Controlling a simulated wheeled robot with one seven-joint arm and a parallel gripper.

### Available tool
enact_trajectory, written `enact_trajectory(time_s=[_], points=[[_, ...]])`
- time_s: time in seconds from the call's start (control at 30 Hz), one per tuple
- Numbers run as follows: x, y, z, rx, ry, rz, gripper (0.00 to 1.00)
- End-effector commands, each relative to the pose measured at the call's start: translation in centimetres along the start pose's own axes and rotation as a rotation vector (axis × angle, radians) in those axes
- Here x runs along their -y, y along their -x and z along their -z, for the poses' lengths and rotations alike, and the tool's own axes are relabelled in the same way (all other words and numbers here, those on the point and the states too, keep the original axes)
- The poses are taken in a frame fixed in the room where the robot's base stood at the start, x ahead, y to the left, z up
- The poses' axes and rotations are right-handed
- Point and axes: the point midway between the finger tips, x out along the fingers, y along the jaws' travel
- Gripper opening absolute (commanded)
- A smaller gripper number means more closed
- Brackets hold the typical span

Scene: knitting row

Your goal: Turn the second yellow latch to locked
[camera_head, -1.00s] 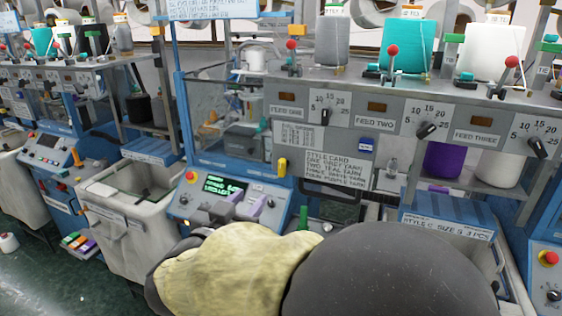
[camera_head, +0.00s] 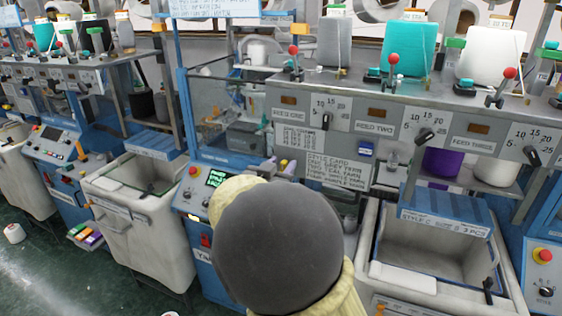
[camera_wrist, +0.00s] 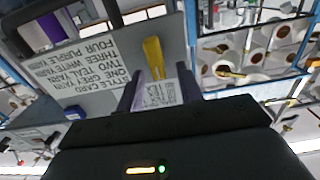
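A yellow latch (camera_wrist: 153,57) shows in the wrist view, upright in the picture with a slight tilt, on the grey panel beside the style card (camera_wrist: 88,62). My gripper (camera_wrist: 157,88) points at this panel. Its two purple fingers are apart, with a small printed label visible between them and nothing held. The latch lies just beyond the fingertips, and I see no contact. In the head view, my arm and the grey finger shapes by the style card (camera_head: 335,172) cover the latch.
An open bin (camera_head: 430,250) stands at right, and another bin (camera_head: 135,205) at left. A control screen (camera_head: 216,179) is beside my arm. Red-knobbed levers and yarn cones, including a teal one (camera_head: 407,48), line the shelf above the panel.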

Motion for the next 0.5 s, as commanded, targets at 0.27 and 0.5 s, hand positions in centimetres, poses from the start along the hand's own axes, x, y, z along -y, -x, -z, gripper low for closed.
enact_trajectory(time_s=[0.27, 0.5], points=[[-0.02, -0.55, -0.06, 0.001, 0.001, 0.000, 0.36], [0.00, -0.51, -0.05, 0.001, 0.001, 0.000, 0.03]])
